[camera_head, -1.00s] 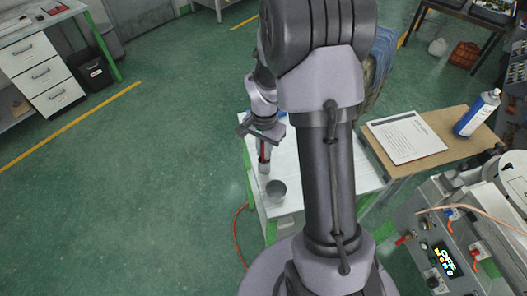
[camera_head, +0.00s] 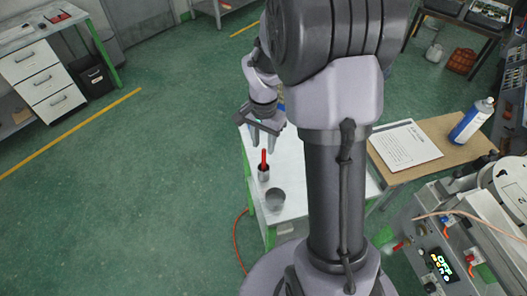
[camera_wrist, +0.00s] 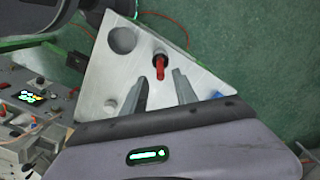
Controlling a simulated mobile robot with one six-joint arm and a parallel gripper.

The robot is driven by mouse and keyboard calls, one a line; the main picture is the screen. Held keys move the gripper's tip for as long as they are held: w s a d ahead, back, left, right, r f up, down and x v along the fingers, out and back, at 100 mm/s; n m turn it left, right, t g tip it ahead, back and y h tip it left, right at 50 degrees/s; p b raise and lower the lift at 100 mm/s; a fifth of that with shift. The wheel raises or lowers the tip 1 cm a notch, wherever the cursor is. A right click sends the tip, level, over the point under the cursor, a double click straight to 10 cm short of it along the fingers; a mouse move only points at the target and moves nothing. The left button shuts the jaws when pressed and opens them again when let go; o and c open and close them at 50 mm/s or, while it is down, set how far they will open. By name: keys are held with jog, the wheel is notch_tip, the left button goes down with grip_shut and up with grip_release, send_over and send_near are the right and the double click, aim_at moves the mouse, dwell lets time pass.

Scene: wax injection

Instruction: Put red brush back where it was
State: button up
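The red brush (camera_head: 264,159) stands upright in a small metal cup (camera_head: 263,175) near the left edge of the white table. In the wrist view the red brush (camera_wrist: 159,66) shows between and beyond my fingertips, with the cup (camera_wrist: 158,57) around its base. My gripper (camera_head: 260,138) is above the brush, apart from it. In the wrist view my gripper (camera_wrist: 160,78) has its two fingers spread with nothing held between them. The brush's lower end is hidden inside the cup.
A wider grey cup (camera_head: 275,197) stands on the white table (camera_head: 290,165) close to the brush cup. A wooden-topped table (camera_head: 455,145) with a paper sheet (camera_head: 404,145) and a spray can (camera_head: 471,121) stands to the right. A machine panel (camera_head: 440,255) is at lower right. Green floor lies open on the left.

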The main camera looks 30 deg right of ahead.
notch_tip(320, 180, up, 5)
jog(key=shift+a+f+p, duration=0.1)
jog(key=shift+a+p, duration=0.05)
jog(key=shift+p, duration=0.2)
jog(key=s+a+r+n+t, duration=0.35)
jog(key=s+a+r, duration=0.35)
jog(key=a+r, duration=0.3)
jog(key=s+a+r+n+t+y, duration=0.2)
jog(key=s+a+r+n, duration=0.2)
jog(key=s, duration=0.6)
jog(key=shift+a+r, duration=0.25)
jog(key=shift+a, duration=0.7)
notch_tip(320, 180, down, 14)
jog(key=b, duration=1.4)
jog(key=shift+f, duration=0.1)
